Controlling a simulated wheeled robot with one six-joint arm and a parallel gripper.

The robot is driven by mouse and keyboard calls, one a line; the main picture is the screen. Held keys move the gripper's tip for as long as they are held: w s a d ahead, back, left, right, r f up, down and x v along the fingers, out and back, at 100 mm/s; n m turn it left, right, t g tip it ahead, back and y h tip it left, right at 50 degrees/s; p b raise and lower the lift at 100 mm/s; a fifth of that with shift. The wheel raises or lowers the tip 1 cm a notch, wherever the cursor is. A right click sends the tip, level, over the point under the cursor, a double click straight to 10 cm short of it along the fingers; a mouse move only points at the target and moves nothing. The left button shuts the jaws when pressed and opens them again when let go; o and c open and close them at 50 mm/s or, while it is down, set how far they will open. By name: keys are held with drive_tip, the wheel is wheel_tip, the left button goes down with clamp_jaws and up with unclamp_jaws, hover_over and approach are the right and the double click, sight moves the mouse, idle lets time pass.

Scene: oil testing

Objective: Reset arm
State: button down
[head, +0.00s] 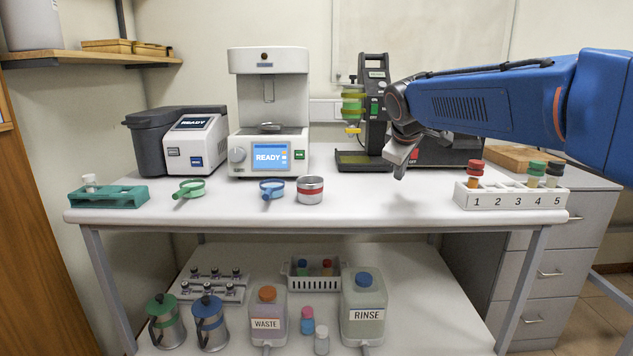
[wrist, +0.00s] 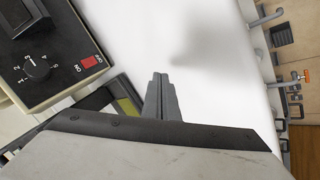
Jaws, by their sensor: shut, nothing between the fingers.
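My blue arm reaches in from the right in the head view. My gripper (head: 401,172) hangs above the right part of the white table, in front of the black device with the red switch. Its fingers are together with nothing between them. In the wrist view my gripper (wrist: 162,80) shows as closed grey fingers over bare white tabletop. The numbered white rack (head: 510,200) stands to the right of my gripper, apart from it, with colour-capped vials in some slots.
A black dial device (wrist: 45,60) is close in the wrist view. Tabletop before my gripper is clear.

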drive_tip(key=shift+s+d+f, duration=0.15)
drive_tip(key=shift+s+d, duration=0.15)
drive_tip(key=shift+s, duration=0.1)
drive_tip(key=s+d+f+m, duration=0.1)
drive_tip(key=s, duration=0.2)
drive_tip(key=s+d+f, duration=0.1)
drive_tip(key=s, duration=0.3)
drive_tip(key=s+d+f+m, duration=0.1)
drive_tip(key=s, duration=0.2)
drive_tip(key=shift+s+d+m+g, duration=0.2)
drive_tip(key=shift+m+g, duration=0.1)
drive_tip(key=s+d+f+m, duration=0.1)
drive_tip(key=s+f+m, duration=0.1)
drive_tip(key=s+f, duration=0.4)
drive_tip(key=s+d+f+m+g+y, duration=0.1)
drive_tip(key=s+f, duration=0.5)
drive_tip(key=s, duration=0.7)
drive_tip(key=s+d+f+m+g, duration=0.1)
drive_tip(key=s+f+m, duration=0.3)
drive_tip(key=s, duration=0.6)
wheel_tip(320, 180, down, 3)
drive_tip(key=shift+s+r+y, duration=0.15)
drive_tip(key=shift+y, duration=0.25)
